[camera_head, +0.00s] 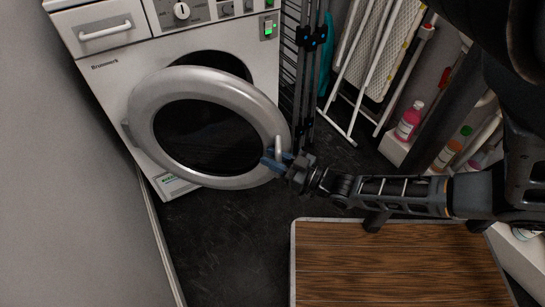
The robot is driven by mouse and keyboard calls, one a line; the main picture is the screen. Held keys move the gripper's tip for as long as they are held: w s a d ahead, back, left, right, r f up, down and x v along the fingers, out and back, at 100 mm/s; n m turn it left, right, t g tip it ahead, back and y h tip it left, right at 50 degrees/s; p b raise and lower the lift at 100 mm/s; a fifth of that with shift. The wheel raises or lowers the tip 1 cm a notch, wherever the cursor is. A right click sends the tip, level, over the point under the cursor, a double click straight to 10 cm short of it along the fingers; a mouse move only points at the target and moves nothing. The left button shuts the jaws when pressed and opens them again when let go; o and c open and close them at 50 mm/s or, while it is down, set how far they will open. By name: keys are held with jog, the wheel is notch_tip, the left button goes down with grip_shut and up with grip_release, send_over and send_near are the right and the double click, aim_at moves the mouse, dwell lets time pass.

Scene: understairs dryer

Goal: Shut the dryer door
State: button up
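The white dryer (107,88) stands at the upper left. Its round door (165,93), a silver ring with dark glass, is partly open. It is hinged at the left and swung out, with the dark drum opening showing behind its top edge. A small pale handle (278,146) is on the door's right rim. My gripper (269,161), with blue fingertips, is at this right rim, right at the handle's lower end. The fingers overlap the rim in the picture; whether they touch or grip it is unclear.
A grey wall (60,180) runs along the left. A wooden-topped surface (395,265) is at the lower right, under my arm. Dark floor (225,235) is clear below the door.

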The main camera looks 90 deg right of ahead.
jog(key=shift+g+h, duration=0.3)
jog(key=shift+g, duration=0.4)
jog(key=s+d, duration=0.1)
jog(key=s, duration=0.5)
jog(key=s+d, duration=0.1)
jog(key=s, duration=0.2)
jog(key=shift+s+d, duration=0.25)
jog(key=shift+d, duration=0.05)
jog(key=shift+w+f, duration=0.1)
jog(key=p+v, duration=0.1)
jog(key=v, duration=0.6)
jog(key=shift+s+a, duration=0.2)
jog(key=shift+s, duration=0.15)
